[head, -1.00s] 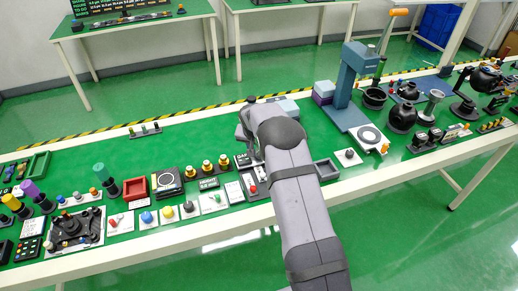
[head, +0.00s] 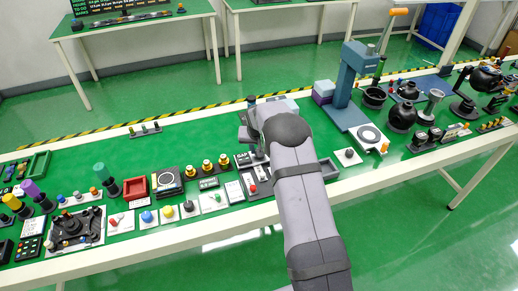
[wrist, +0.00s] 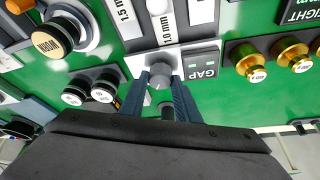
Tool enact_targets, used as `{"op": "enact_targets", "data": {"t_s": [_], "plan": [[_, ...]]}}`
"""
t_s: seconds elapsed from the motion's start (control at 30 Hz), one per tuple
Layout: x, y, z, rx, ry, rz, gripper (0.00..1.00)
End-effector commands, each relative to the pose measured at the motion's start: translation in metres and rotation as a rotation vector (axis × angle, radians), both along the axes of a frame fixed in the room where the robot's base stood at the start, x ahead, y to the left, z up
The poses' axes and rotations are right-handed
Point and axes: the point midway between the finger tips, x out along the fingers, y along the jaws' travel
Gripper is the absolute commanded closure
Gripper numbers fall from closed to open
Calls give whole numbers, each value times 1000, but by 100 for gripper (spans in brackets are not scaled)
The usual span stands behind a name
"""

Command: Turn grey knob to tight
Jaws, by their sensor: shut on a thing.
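The grey knob (wrist: 160,72) shows in the wrist view, on a light panel next to a dark block marked GAP. My gripper (wrist: 161,84) points at the panel with one blue-grey finger on each side of the knob, shut on it. The knob's lower part and its marking, if any, are hidden. In the head view the GAP block (head: 243,159) shows just left of my wrist, and my arm hides the knob and fingertips.
White labelled strips (wrist: 130,18) with a pale round piece (wrist: 157,6) lie beyond the knob. A grey tray (head: 327,169) sits right of my arm.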

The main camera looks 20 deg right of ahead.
Motion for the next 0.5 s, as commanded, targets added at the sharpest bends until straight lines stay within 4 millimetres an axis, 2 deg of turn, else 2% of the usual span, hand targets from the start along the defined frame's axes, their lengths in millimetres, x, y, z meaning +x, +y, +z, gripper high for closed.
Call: {"op": "enact_targets", "data": {"t_s": [0.5], "plan": [[0,-4,-3,2,-2,408,93]]}}
